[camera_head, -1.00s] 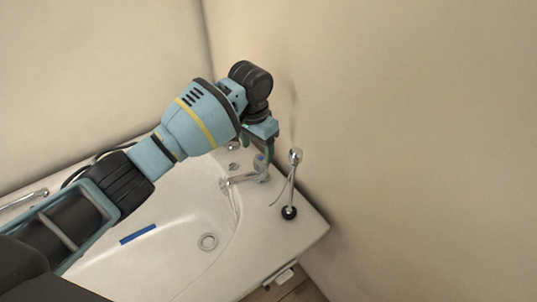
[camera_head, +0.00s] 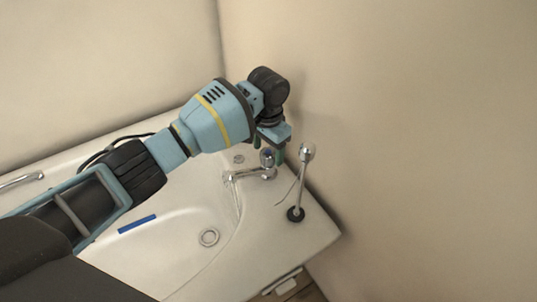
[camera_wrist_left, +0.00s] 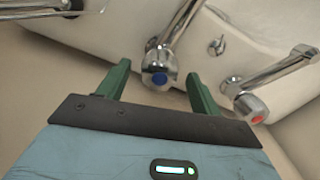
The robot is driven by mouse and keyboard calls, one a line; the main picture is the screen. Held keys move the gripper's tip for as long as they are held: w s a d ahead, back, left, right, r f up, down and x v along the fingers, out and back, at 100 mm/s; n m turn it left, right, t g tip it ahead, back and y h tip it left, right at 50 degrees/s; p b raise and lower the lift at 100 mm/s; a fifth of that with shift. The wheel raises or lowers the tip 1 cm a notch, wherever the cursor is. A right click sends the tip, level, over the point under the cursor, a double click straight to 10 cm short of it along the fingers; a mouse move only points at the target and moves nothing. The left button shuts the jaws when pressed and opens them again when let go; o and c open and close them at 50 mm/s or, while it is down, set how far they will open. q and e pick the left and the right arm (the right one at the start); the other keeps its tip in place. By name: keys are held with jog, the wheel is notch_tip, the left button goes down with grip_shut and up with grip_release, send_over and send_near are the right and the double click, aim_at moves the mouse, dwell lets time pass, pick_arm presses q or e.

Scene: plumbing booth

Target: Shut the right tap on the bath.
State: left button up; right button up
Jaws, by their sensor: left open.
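The right tap, chrome with a blue-marked head (camera_head: 267,158), stands on the bath (camera_head: 180,255) near its end by the wall. Its spout points left over the basin, and a faint streak like running water shows below it. My left gripper (camera_head: 268,149) points down just above this tap, jaws open. In the left wrist view the blue-marked tap head (camera_wrist_left: 160,79) lies between the two green fingers (camera_wrist_left: 158,70), with visible gaps on both sides. A second, red-marked tap (camera_wrist_left: 250,106) is right of the fingers there; in the head view my arm hides it.
A hand shower (camera_head: 304,175) stands on the bath corner, close right of the gripper. The wall (camera_head: 420,130) is near behind the taps. A chrome bar (camera_head: 20,180) is at far left.

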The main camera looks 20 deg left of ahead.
pick_arm(q)
jog(key=shift+f, duration=1.05)
pick_arm(e)
jog(key=shift+w+d+f, duration=0.15)
jog(key=shift+w+f, duration=0.05)
jog(key=shift+w, duration=0.2)
pick_arm(q)
jog(key=c, duration=1)
pick_arm(e)
jog(key=shift+s, duration=0.25)
jog(key=shift+r, duration=0.1)
